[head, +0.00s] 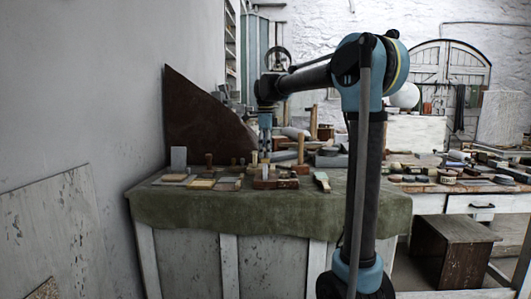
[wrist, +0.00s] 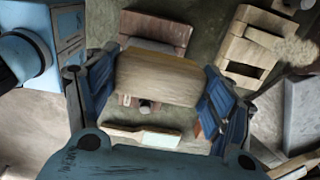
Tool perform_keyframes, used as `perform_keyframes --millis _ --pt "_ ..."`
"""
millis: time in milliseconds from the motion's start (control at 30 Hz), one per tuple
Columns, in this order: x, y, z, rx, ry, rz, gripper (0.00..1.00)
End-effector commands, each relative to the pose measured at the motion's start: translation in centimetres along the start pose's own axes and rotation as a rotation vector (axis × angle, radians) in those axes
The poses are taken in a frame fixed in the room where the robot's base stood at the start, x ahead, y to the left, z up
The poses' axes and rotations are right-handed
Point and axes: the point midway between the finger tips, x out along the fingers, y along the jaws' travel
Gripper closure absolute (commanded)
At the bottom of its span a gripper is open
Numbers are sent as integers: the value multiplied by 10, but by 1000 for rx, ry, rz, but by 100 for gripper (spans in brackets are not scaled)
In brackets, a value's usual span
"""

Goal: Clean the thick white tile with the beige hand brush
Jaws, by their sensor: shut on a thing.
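My gripper (head: 265,152) hangs from the arm, pointing down over the green-covered table in the head view. In the wrist view its blue fingers (wrist: 160,82) are shut on a beige wooden block, which appears to be the hand brush (wrist: 160,70). Its bristles are not visible. A pale slab with a cream edge (wrist: 145,134) lies below the brush in the wrist view; I cannot tell if it is the thick white tile. A grey-white slab (wrist: 305,108) shows at the right there. In the head view a pale plate (head: 178,158) stands upright at the table's left.
The green cloth (head: 250,210) covers the table. Wooden tools with pegs (head: 275,183) stand close under my gripper, and a pale-handled tool (head: 322,181) lies to their right. A dark sloping board (head: 205,120) leans behind. Another cluttered bench (head: 450,186) is at the right.

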Motion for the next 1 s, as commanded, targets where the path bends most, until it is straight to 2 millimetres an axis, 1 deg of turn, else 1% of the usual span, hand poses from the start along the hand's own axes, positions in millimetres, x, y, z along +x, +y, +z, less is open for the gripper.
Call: perform_keyframes --millis 633,1000 --pt "-1 -22 0 1 0 0 44" --pt "0 -20 0 0 0 0 44"
